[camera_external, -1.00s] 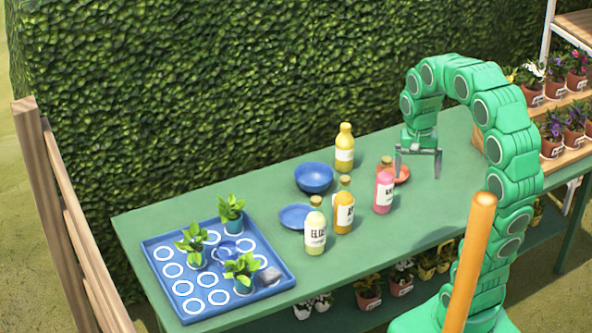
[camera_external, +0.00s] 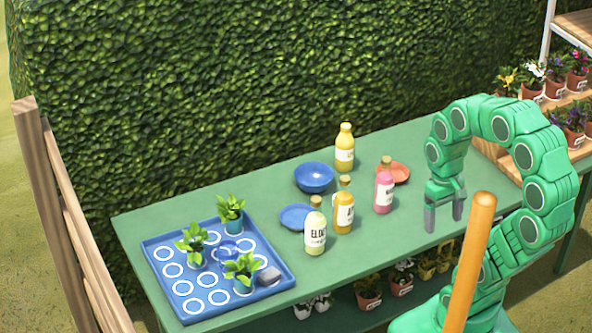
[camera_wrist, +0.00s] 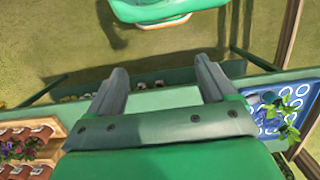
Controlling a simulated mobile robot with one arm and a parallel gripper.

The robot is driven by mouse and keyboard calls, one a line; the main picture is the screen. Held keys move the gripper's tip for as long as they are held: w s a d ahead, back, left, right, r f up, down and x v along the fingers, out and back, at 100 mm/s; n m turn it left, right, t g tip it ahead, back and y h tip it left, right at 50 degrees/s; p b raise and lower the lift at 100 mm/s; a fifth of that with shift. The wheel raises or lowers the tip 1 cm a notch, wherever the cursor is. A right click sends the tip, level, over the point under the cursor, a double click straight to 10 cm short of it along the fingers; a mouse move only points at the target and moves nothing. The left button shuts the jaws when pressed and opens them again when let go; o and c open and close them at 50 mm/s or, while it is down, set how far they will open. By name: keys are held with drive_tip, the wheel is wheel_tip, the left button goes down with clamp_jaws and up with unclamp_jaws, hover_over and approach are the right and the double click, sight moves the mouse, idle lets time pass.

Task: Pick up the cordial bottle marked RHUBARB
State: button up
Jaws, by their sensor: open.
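Four cordial bottles stand upright on the green table. The pink bottle (camera_external: 384,194) has a cork-coloured top and a white label too small to read. An orange bottle (camera_external: 344,207) has a label beginning with A. A pale green bottle (camera_external: 315,228) has a label beginning with ELD. A yellow bottle (camera_external: 345,150) stands farther back, its label unreadable. No RHUBARB lettering is legible. My gripper (camera_external: 443,222) is open and empty, pointing down near the table's front edge, right of and in front of the pink bottle. The wrist view shows its open fingers (camera_wrist: 161,75) and no bottle.
A blue bowl (camera_external: 314,177), a blue plate (camera_external: 294,216) and an orange-red dish (camera_external: 399,172) lie around the bottles. A blue tray (camera_external: 160,243) with potted plants is at the left. A wooden crate (camera_external: 489,152) stands at the right end.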

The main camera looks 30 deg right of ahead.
drive_tip(key=c, duration=0.3)
